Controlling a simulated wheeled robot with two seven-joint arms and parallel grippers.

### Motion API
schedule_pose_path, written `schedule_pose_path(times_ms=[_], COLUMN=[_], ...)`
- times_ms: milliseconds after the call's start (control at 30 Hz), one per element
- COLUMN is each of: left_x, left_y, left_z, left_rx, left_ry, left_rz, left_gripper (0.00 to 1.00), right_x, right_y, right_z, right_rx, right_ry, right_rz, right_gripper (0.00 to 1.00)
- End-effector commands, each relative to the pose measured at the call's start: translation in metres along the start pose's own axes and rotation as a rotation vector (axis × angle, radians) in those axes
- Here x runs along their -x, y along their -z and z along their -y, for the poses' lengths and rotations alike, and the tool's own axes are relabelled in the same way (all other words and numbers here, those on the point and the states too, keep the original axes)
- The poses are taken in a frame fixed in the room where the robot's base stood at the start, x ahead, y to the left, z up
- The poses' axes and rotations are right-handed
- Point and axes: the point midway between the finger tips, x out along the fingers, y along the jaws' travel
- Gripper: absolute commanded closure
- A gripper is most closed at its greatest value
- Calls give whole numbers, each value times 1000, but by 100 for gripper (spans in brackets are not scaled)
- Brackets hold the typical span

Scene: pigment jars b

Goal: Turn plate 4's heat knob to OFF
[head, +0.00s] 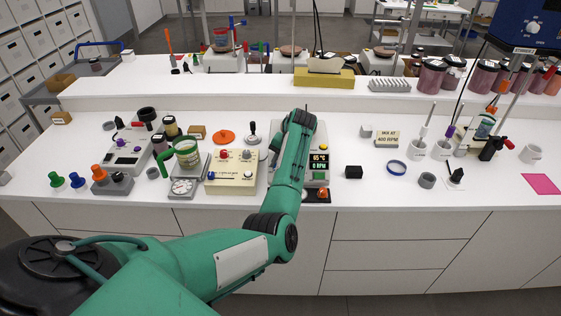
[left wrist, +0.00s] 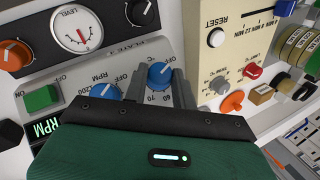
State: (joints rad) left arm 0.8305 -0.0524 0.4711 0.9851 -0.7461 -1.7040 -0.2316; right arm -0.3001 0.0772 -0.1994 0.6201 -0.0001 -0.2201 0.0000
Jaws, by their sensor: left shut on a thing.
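Plate 4's front panel shows in the left wrist view, with the label "PLATE 4" partly readable. The blue heat knob (left wrist: 161,75) is the one beside the "°C" mark and the numbers 60 and 70. My left gripper (left wrist: 160,80) is shut on this knob, one finger on either side. A second blue knob (left wrist: 104,93), marked RPM, sits just left of it. In the head view plate 4's display (head: 319,163) reads 65 °C and 0 RPM. My green left arm covers the heat knob and the gripper there. My right gripper is not in view.
A cream timer box (head: 231,172) stands close left of plate 4. A green switch (left wrist: 41,97), an orange knob (left wrist: 13,54) and a level dial (left wrist: 77,30) are near the gripper. A black block (head: 353,172) stands to the right, with bare counter around it.

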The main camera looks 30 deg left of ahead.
Motion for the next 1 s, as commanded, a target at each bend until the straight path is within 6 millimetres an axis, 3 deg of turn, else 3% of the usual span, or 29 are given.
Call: schedule_pose_path(times_ms=[300,867,900,1000], left_x=[-2,-3,-3,-2], left_y=[-1,-2,-2,-1], left_z=[1,0,0,1], left_rx=[90,111,111,111], left_ry=[-93,-112,-112,-112], left_rz=[5,5,5,4], left_gripper=[96,96,67,51], right_x=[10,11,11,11], right_y=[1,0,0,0], right_z=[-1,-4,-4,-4], right_rx=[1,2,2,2], right_ry=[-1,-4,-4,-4], right_rz=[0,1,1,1], right_gripper=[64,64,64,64])
